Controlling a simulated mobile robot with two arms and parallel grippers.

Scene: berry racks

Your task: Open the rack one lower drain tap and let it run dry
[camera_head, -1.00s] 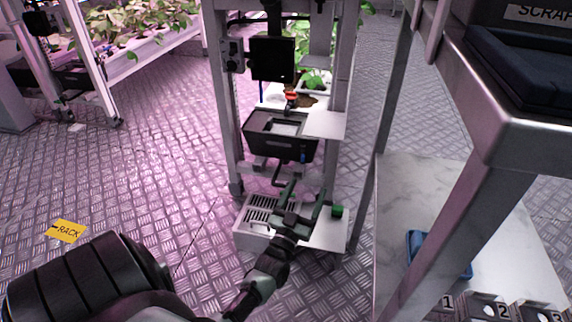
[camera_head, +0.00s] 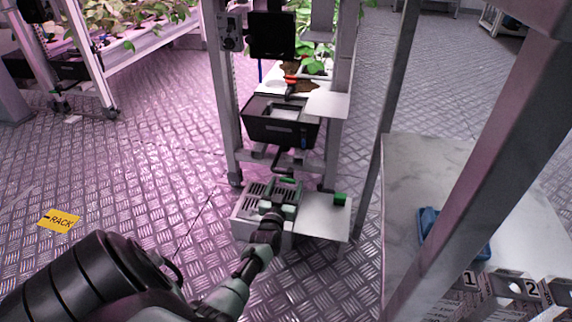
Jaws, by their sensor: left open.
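The rack (camera_head: 222,110) stands in the middle, with plants behind its frame. A small red part (camera_head: 289,80) shows above a black tub (camera_head: 252,131); I cannot tell whether it is a tap. A dark pipe-like part (camera_head: 278,158) hangs under the tub, partly hidden. The lower drain tap cannot be clearly made out. My left gripper (camera_head: 285,190) is open with nothing seen between its fingers. It is below the tub, over the slotted grey box (camera_head: 252,205), and covers part of it. My right gripper is not in view.
A white shelf (camera_head: 318,227) with a green block (camera_head: 340,198) adjoins the slotted box. A metal-framed cart with a pale lower shelf (camera_head: 400,180), a blue object (camera_head: 428,225) and numbered holders fills the right. A yellow rack label (camera_head: 58,221) lies on open floor at left.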

